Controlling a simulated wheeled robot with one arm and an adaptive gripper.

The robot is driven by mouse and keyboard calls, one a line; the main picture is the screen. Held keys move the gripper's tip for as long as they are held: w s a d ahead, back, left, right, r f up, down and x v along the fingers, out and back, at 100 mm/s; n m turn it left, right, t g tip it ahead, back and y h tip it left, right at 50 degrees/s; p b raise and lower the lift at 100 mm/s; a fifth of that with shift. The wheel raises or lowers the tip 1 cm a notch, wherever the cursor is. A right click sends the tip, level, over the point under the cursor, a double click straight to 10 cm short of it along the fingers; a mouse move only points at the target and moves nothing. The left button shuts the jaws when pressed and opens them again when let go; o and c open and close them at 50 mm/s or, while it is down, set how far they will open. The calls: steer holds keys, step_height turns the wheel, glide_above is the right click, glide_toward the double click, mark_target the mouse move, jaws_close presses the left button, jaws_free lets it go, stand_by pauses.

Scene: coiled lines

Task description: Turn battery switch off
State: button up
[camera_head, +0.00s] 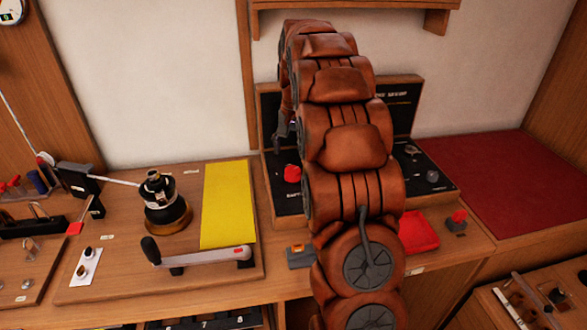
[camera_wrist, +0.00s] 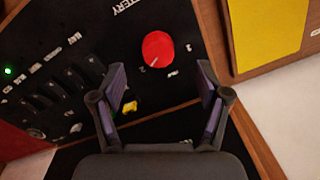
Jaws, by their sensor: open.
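The battery switch is a round red knob (camera_wrist: 157,48) on a black panel (camera_wrist: 95,35), beside partly visible lettering that ends in "TTERY". It also shows in the head view as a red knob (camera_head: 292,173) on the panel's left side, left of my arm. My gripper (camera_wrist: 160,80) is open and empty, its two fingers spread, with the knob showing between and beyond the fingertips. They look apart from it. In the head view my gripper (camera_head: 283,130) is partly hidden by my arm and hangs above the knob.
The panel also carries a yellow part (camera_wrist: 129,107), a row of small switches and a lit green lamp (camera_wrist: 8,70). On the bench are a winch (camera_head: 165,200), a long-handled lever (camera_head: 205,257), a yellow sheet (camera_head: 228,205) and a red tray (camera_head: 418,232).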

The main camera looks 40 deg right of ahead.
mark_target(293, 170)
steer(key=shift+w+d+f, duration=0.2)
steer(key=shift+w+d, duration=0.15)
steer(key=shift+d, duration=0.4)
steer(key=shift+f, duration=0.2)
steer(key=shift+w+a+f+p, duration=0.1)
steer(key=shift+f+p, duration=0.5)
steer(key=shift+f, duration=1.25)
steer(key=shift+w+f+p, duration=0.1)
steer(key=shift+f+p, duration=0.45)
steer(key=shift+f, duration=1.3)
steer(key=shift+c, duration=0.2)
steer(key=c, duration=1.1)
